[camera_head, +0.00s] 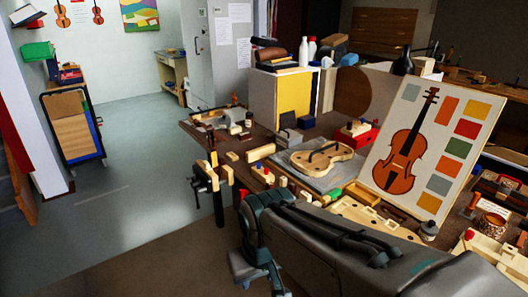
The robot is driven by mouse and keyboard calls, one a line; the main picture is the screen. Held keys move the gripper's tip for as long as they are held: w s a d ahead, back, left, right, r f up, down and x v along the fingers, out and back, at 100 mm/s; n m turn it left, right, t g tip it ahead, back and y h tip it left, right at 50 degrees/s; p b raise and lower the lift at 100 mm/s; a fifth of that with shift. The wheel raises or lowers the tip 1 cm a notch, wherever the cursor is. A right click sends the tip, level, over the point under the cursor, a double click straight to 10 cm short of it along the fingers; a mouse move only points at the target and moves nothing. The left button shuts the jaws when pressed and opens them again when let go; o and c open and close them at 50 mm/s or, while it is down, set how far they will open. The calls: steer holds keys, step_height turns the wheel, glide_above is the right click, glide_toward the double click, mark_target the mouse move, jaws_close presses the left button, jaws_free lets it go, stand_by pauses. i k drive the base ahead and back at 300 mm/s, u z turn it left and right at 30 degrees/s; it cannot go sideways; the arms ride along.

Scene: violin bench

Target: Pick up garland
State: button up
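I cannot make out a garland anywhere in the head camera view. My arm crosses the lower right of the picture, in front of the bench, and bends downward near the bottom middle. No gripper fingers show, so I cannot see what my gripper is doing. My arm hides part of the bench's front side.
A crowded workbench (234,164) holds a pale violin body (321,158), a board with a violin picture (411,145), a red toolbox (357,136) and a vise (208,178). A wheeled cart (74,130) stands at the left. The grey floor (140,190) between is clear.

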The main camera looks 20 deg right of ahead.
mark_target(318, 163)
steer(key=u, duration=0.2)
steer(key=i, duration=2.65)
steer(key=z, duration=3.2)
steer(key=i, duration=0.45)
steer(key=z, duration=0.1)
